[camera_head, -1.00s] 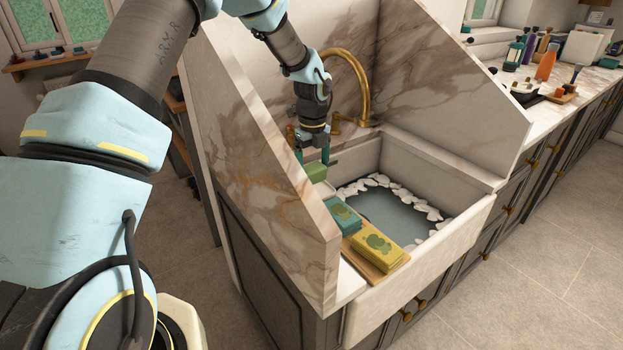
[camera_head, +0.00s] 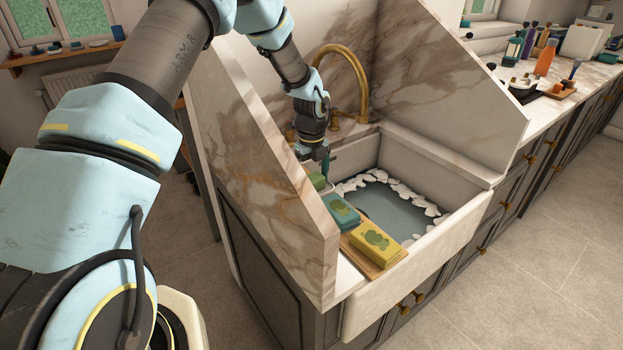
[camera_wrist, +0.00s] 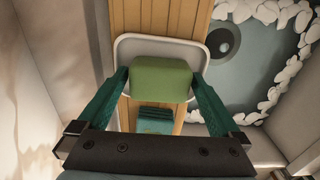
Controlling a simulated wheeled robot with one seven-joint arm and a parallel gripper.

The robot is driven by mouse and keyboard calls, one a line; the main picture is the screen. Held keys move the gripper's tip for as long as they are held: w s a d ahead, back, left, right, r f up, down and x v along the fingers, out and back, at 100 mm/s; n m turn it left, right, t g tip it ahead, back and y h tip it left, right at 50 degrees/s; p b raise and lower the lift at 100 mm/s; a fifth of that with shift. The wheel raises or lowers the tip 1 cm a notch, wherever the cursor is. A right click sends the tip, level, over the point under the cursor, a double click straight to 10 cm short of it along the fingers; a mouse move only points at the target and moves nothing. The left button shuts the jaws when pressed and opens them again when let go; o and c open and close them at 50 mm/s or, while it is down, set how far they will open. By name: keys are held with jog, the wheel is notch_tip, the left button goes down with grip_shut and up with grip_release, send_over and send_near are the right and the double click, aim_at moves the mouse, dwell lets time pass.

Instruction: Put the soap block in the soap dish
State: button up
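The soap block is a plain green block (camera_wrist: 160,80). In the wrist view it sits between the two green fingers of my gripper (camera_wrist: 159,76), which press against its two sides. It also shows in the head view (camera_head: 317,181), partly hidden. The soap dish, a white rounded tray (camera_wrist: 127,47), lies directly under the block on a wooden board. I cannot tell whether the block touches the dish floor.
A teal block (camera_head: 341,211) and a yellow block (camera_head: 376,243) lie nearer along the wooden board (camera_head: 361,262). The sink basin (camera_head: 445,158) with white pebbles is to the right. A marble side panel (camera_head: 270,190) rises close on the left. A brass tap (camera_head: 362,80) stands behind.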

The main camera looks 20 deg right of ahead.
aim_at(311, 177)
jog(key=shift+r, duration=0.15)
notch_tip(311, 177, up, 12)
jog(key=b, duration=0.3)
jog(key=shift+s, duration=0.1)
dwell(0.5)
